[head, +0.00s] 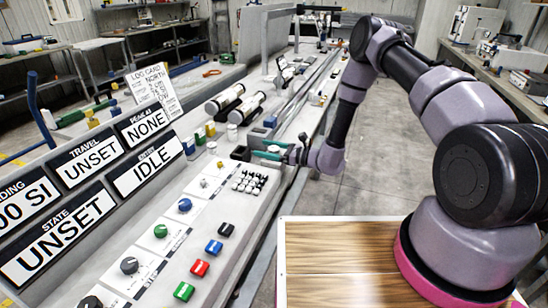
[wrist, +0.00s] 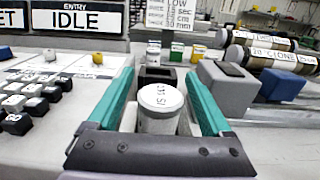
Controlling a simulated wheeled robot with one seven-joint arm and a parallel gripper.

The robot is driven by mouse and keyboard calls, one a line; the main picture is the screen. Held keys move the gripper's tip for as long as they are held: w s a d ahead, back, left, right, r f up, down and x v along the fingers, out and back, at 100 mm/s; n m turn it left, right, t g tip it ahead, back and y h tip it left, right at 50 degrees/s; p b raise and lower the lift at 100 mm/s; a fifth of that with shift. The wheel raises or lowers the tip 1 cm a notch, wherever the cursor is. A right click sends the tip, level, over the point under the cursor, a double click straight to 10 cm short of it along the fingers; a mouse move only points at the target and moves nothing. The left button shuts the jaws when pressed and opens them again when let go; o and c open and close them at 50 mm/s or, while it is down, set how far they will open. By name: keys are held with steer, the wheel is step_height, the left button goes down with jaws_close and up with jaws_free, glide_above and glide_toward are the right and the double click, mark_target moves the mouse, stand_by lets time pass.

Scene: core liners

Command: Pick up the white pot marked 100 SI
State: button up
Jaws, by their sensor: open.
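A white pot (wrist: 161,118) with a flat pale lid stands upright between my gripper's teal fingers in the wrist view. The small dark marking on its lid appears upside down and is too blurred to read surely. My gripper (wrist: 160,80) is open, with one finger on each side of the pot and gaps showing beside it. In the head view my gripper (head: 268,150) is low over the right side of the bench, and I cannot clearly make out the pot there.
A black box (wrist: 154,76) stands just behind the pot. A grey slotted block (wrist: 226,86) is close to the right finger. Small colour-banded pots (wrist: 177,52) stand farther back, labelled cylinders (wrist: 283,60) lie at right, and black keys (wrist: 18,124) sit at left.

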steer(key=shift+c, duration=0.3)
jaws_close()
steer(key=shift+r, duration=0.1)
